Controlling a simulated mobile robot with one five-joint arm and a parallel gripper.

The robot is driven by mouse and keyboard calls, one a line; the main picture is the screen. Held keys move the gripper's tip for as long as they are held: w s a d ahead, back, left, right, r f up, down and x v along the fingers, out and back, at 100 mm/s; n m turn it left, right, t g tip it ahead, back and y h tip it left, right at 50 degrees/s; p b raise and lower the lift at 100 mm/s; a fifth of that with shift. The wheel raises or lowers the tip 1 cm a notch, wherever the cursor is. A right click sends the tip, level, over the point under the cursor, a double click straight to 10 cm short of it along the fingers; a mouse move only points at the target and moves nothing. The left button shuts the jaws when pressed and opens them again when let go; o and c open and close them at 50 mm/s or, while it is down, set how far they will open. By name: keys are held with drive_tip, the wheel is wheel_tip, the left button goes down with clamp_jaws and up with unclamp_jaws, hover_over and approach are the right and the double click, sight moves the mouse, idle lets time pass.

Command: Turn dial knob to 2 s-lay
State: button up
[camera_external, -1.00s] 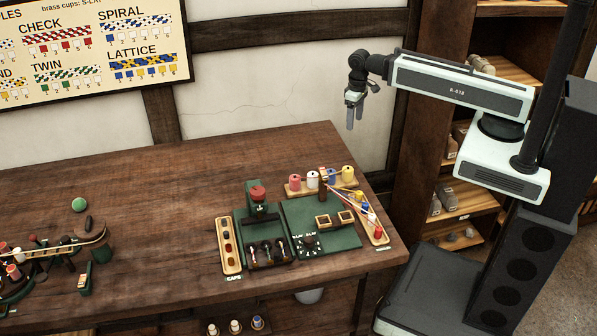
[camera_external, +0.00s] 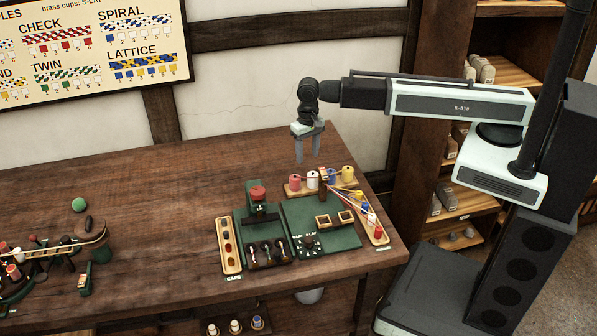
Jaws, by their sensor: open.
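The small dark dial knob (camera_external: 309,242) sits on the left part of a green plate (camera_external: 345,239) near the table's right end. Small white markings surround it, with lettering above that is too small to read surely. I cannot tell which mark the knob points at. My gripper (camera_external: 308,156) hangs over the back of the table, well above and behind the knob. Its two grey fingers point down, apart, with nothing between them.
Colored spools on a wooden rack (camera_external: 295,191) stand behind the green plate, with strands running to a wooden strip (camera_external: 378,238) at right. A green press with a red top (camera_external: 258,193) and a caps tray (camera_external: 229,246) stand left. The table's middle is clear.

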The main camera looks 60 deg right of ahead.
drive_tip(key=s+a+f+n+b, duration=0.1)
drive_tip(key=s+a, duration=0.2)
drive_tip(key=a, duration=0.5)
drive_tip(key=s+a+f+n, duration=0.1)
drive_tip(key=s+a+n, duration=0.15)
drive_tip(key=a, duration=0.55)
drive_tip(key=n, duration=0.1)
hover_over(309, 239)
drive_tip(key=shift+a+f+b, duration=0.1)
drive_tip(key=shift+f+b, duration=0.05)
drive_tip(key=shift+b, duration=0.25)
wheel_tip(309, 239, down, 8)
drive_tip(key=b, duration=0.8)
drive_tip(key=shift+c, duration=0.2)
clamp_jaws()
